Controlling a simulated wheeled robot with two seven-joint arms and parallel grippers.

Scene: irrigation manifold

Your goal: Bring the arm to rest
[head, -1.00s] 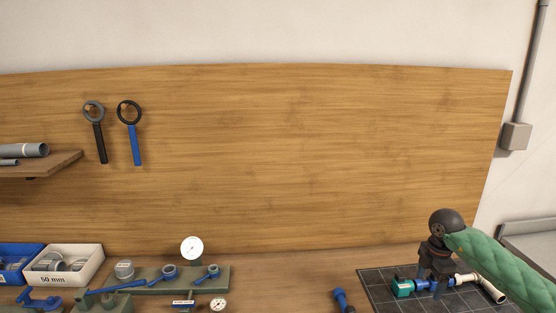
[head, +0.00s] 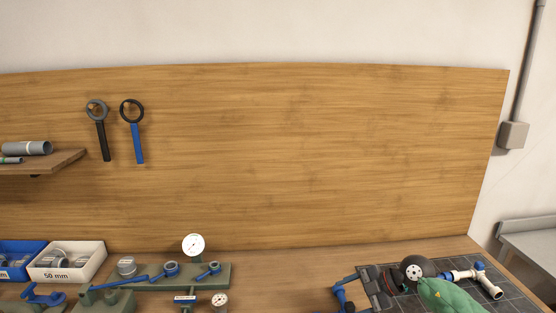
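My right arm comes in from the lower right in a green sleeve. Its dark gripper (head: 374,287) is low over the left part of the dark tiled mat (head: 518,297), turned toward the left. Its fingertips are small and partly merge with a blue fitting (head: 340,296) at the bottom edge, so I cannot tell whether they are open or touch it. The pipe assembly (head: 466,275), white with blue fittings, lies on the mat behind my wrist, partly hidden and apart from the gripper. My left gripper is not in view.
A green fixture plate (head: 218,278) with blue fittings and a white gauge (head: 193,245) stands left of centre. A white 50 mm bin (head: 97,262) and a blue bin (head: 38,253) are at far left. Two strap wrenches (head: 135,130) hang on the wooden board. Bench between plate and mat is clear.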

